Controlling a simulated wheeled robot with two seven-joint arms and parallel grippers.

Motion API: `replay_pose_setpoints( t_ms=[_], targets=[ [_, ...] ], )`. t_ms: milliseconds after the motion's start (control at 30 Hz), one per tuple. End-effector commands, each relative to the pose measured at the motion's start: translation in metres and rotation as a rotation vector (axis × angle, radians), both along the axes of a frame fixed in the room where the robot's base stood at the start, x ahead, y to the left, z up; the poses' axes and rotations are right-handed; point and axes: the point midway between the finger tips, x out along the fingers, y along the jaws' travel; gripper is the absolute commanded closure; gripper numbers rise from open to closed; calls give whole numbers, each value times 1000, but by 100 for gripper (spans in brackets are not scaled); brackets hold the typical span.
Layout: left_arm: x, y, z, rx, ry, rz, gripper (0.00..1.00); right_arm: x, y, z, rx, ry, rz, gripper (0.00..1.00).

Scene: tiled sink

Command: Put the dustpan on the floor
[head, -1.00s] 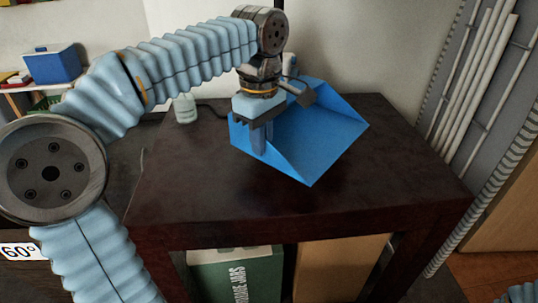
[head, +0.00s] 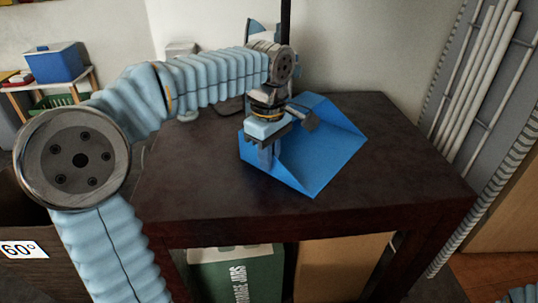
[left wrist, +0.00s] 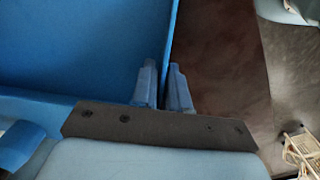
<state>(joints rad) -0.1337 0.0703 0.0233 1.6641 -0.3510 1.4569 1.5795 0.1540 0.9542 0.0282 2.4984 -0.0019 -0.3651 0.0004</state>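The blue dustpan (head: 320,145) is at the dark wooden table, its open scoop facing front right. My left gripper (head: 268,157) is at the dustpan's left side wall, pointing down. In the left wrist view, the two fingers (left wrist: 163,82) are close together on either side of the wall of the dustpan (left wrist: 85,45), shut on it. I cannot tell whether the dustpan touches the tabletop or hangs just above it. My right gripper is not in view. The floor (head: 480,270) shows as brown wood at the lower right.
The dark table (head: 400,160) has bare top around the dustpan. Under it stand a green box (head: 245,275) and a cardboard box (head: 345,265). Pale poles (head: 475,90) stand against the right wall. A blue box (head: 52,62) sits on a shelf at far left.

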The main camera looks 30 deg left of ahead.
Motion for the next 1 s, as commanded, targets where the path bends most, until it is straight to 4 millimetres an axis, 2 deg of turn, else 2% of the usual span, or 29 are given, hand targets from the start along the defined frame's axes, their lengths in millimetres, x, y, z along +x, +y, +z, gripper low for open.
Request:
replay_pose_setpoints(
  t_ms=[33,100,133,467,567,800,1000],
  targets=[
    [0,0,0,0,0,0,77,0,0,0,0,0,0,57],
    [0,0,0,0,0,0,67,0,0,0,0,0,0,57],
    [0,0,0,0,0,0,66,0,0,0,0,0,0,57],
    [0,0,7,0,-1,0,66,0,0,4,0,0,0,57],
    [0,0,21,-1,-3,0,66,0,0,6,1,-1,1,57],
    [0,0,78,-1,-5,0,66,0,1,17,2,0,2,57],
    [-1,0,112,0,-2,-1,66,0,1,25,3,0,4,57]
  ],
)
